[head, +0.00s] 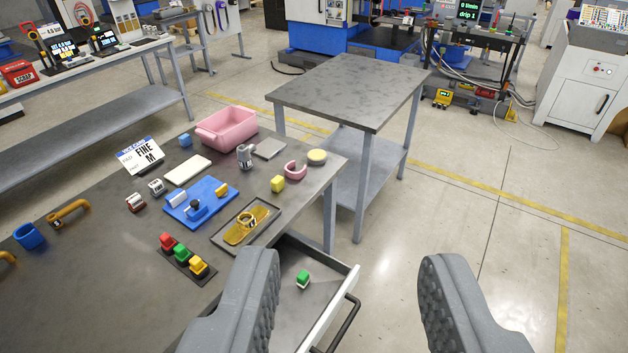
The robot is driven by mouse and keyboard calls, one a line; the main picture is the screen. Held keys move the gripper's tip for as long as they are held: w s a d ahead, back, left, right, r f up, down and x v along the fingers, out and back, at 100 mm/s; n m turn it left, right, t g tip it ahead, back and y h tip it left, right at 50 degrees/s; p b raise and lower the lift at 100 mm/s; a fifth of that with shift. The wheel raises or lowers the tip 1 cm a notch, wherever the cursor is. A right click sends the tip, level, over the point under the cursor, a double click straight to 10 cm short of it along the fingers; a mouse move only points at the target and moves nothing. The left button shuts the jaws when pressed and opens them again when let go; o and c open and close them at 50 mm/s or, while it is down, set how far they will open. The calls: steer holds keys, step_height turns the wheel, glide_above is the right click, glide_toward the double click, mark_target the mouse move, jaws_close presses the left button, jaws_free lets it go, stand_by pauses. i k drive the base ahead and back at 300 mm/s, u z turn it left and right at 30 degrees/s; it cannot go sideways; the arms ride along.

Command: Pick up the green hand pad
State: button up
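A small green block with a pale lower part (302,279) lies in the open drawer (331,309) under the grey bench top. Another green block (181,253) sits in a dark rack (174,265) on the bench, between a red block (168,241) and a yellow one (199,267). I cannot tell for certain which green piece is the hand pad. My gripper (350,258) is open and empty, its two grey fingers wide apart in the foreground. The left finger appears beside the drawer's green block and covers part of the drawer. The right finger is over the floor.
The bench (95,285) also holds a shallow tray (217,244), a blue fixture (213,213), a pink bin (210,143) and several small parts. The drawer's front wall and dark handle (347,322) stick out to the right. A second table (350,90) stands behind; floor at right is clear.

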mark_target(304, 280)
steer(key=u, duration=0.1)
steer(key=i, duration=1.1)
steer(key=u, duration=0.65)
